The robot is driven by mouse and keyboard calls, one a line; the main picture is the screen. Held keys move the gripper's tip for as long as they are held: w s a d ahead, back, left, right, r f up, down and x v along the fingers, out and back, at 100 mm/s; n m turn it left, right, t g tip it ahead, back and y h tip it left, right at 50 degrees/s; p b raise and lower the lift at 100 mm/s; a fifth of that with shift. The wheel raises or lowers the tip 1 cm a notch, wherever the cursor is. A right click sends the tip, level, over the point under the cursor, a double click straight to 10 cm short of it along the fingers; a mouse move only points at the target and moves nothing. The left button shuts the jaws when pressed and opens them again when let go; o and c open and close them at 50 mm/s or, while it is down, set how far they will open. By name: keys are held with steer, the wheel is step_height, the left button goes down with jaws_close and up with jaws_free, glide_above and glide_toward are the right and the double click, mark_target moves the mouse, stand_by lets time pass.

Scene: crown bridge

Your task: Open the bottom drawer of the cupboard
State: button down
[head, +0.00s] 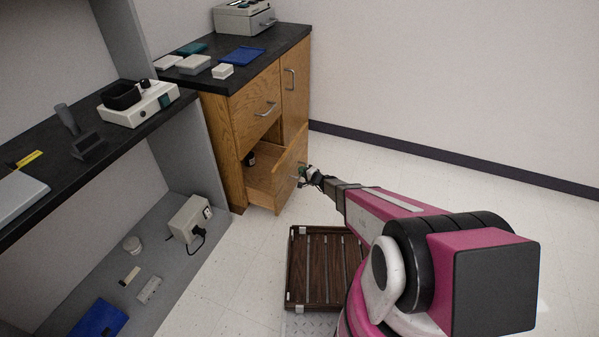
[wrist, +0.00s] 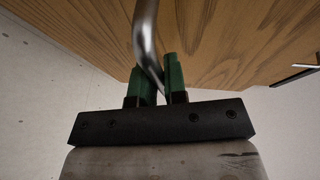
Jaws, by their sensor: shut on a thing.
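The wooden cupboard (head: 222,112) stands against the wall under a black top. Its bottom drawer (head: 264,178) is pulled out, with a small dark object inside near the back. My gripper (head: 304,172) is at the drawer's front. In the wrist view, the green fingers of my gripper (wrist: 160,78) are shut on the curved metal drawer handle (wrist: 147,45), which passes between them. The wooden drawer front (wrist: 215,40) fills the upper part of that view. The handle is mostly hidden by my gripper in the head view.
A dark slatted wooden platform (head: 323,268) lies on the floor in front of the drawer. A grey bench with a lower shelf (head: 170,283) stands at left. The upper drawer (head: 256,103) and side door (head: 294,88) are closed. Floor at right is clear.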

steer(key=s+d, duration=0.3)
steer(key=d, duration=0.7)
steer(key=shift+s+d, duration=0.25)
steer(key=shift+s, duration=0.15)
steer(key=c, duration=1.2)
jaws_free()
steer(key=shift+d, duration=0.1)
